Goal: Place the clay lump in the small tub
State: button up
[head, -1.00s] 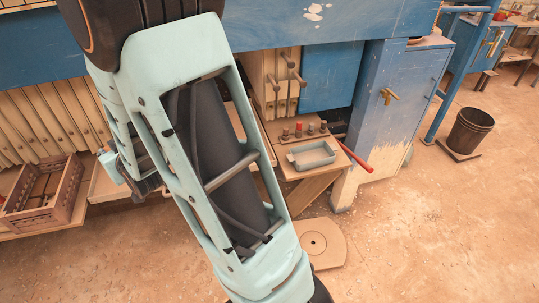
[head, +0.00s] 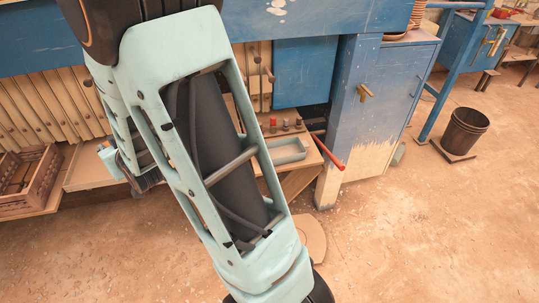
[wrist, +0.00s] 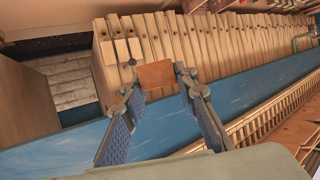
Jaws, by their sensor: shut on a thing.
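The clay lump (wrist: 156,75) is a small orange-brown block in the wrist view. My gripper (wrist: 158,82) is shut on it, with one finger at each side. The lump is held off any surface as far as I can see, with pale slats behind it. The small tub (head: 289,151) is a shallow grey-green tray in the head view, on a wooden shelf right of my arm. Part of its left end is hidden by my arm. The lump cannot be made out in the head view, and the tub cannot be made out in the wrist view.
Small red-topped pegs (head: 286,125) stand behind the tub. A red handle (head: 329,155) sticks out at the shelf's right end, beside the blue cabinet (head: 385,100). A wooden crate (head: 25,182) is at far left, a dark bucket (head: 465,131) at right. The floor in front is mostly clear.

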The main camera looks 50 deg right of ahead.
aim_at(282, 155)
jog(key=k+l+u, duration=0.15)
jog(key=k+l, duration=0.2)
jog(key=l, duration=0.2)
jog(key=k+l+u, duration=0.15)
jog(key=k+l, duration=0.2)
jog(key=l, duration=0.15)
jog(key=k+l+u, duration=0.1)
jog(key=l, duration=0.3)
jog(key=k+l+u, duration=0.1)
jog(key=k+l, duration=0.15)
jog(key=l, duration=0.15)
jog(key=k+l+u, duration=0.15)
jog(key=l, duration=0.2)
jog(key=l+u, duration=0.1)
jog(key=l, duration=0.35)
jog(key=k+l+u, duration=0.15)
jog(key=l, duration=0.25)
jog(key=l+u, duration=0.1)
jog(key=l, duration=0.3)
jog(key=i+l, duration=0.1)
jog(key=l, duration=0.55)
jog(key=i+l+u, duration=0.15)
jog(key=l, duration=0.45)
jog(key=k, duration=0.05)
